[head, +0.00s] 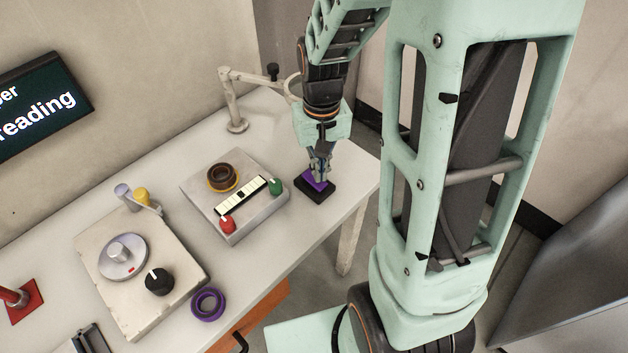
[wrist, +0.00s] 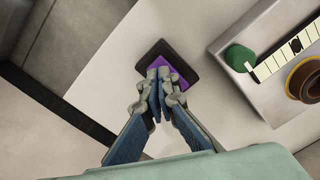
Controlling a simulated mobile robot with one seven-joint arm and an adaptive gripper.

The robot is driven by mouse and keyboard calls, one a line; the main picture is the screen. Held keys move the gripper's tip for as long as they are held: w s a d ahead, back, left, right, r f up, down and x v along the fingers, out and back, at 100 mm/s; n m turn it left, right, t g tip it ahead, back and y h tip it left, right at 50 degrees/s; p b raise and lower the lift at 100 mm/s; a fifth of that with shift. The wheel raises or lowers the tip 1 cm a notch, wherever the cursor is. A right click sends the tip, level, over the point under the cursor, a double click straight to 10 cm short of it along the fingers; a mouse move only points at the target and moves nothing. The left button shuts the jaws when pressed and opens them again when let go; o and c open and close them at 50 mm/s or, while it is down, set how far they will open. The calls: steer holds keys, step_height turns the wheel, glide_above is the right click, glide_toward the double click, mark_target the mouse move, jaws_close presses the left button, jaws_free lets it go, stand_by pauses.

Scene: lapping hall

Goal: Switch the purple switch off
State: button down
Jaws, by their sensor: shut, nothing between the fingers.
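The purple switch (head: 318,186) is a purple rocker set in a black base (head: 308,194). It lies near the right end of the white table in the head view. It also shows at the top middle of the wrist view (wrist: 178,72). My gripper (head: 320,175) points down at the switch with its fingers together and nothing between them. In the wrist view the closed fingertips (wrist: 158,76) overlap the purple rocker. I cannot tell whether they touch it. Part of the rocker is hidden behind the fingers.
A grey box (head: 237,226) with a red knob (head: 227,225), a green knob (head: 275,186) and a brown ring (head: 222,177) stands just left of the switch. A jointed stand (head: 236,112) is behind. A dial box (head: 146,305) and purple ring (head: 208,304) are farther left.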

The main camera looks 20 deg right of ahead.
steer(key=shift+r+p, duration=1.8)
steer(key=shift+r, duration=0.75)
